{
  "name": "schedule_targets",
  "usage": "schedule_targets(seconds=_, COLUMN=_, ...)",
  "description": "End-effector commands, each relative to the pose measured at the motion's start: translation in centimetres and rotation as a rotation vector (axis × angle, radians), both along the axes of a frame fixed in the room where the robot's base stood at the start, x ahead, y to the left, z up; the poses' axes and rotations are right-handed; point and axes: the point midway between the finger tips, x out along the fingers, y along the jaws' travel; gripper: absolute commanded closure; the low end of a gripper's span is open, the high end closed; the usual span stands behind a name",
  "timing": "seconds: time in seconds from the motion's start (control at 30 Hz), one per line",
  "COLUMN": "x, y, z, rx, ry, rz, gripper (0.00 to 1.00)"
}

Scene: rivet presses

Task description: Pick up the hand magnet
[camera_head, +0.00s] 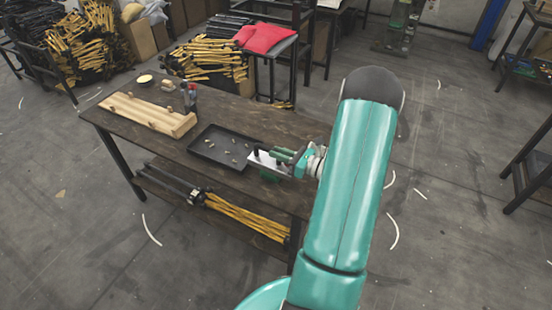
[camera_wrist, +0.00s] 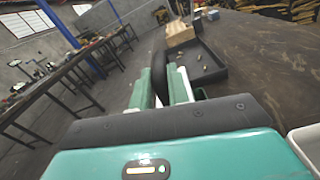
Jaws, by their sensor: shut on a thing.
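My gripper (camera_head: 281,156) is low over the right part of the workbench, just right of the black tray. In the wrist view its green fingers with pale pads (camera_wrist: 162,84) are closed around a dark, upright, narrow piece, which I take to be the hand magnet (camera_wrist: 159,68). Its lower part is hidden by the gripper housing. In the head view a pale metal plate (camera_head: 266,163) with dark parts shows at the fingertips. I cannot tell there how much of it belongs to the magnet, or whether it touches the bench.
The dark workbench (camera_head: 222,177) carries a shallow black tray (camera_head: 197,153) with several small parts, a wooden rack (camera_head: 146,114), a red-topped item (camera_head: 192,92) and a yellow round dish (camera_head: 144,79). Yellow-handled tools lie below. A pale container edge (camera_wrist: 306,142) is close at right in the wrist view.

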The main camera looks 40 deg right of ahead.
Motion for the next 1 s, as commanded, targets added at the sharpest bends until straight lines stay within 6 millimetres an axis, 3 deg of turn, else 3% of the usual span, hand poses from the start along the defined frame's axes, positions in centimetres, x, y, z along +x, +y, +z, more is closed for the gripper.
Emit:
schedule_targets(seconds=0.17, x=0.0, y=0.0, z=0.7, rx=-0.001, ry=0.0, rz=0.0, gripper=1.0)
schedule_targets(seconds=0.37, x=0.0, y=0.0, z=3.1, rx=-0.004, ry=-0.003, rz=0.0, gripper=1.0)
schedule_targets(seconds=0.73, x=-2.7, y=4.4, z=9.3, rx=-0.004, ry=-0.003, rz=0.001, gripper=1.0)
schedule_targets(seconds=1.0, x=-5.9, y=9.3, z=11.8, rx=-0.002, ry=-0.002, rz=0.0, gripper=1.0)
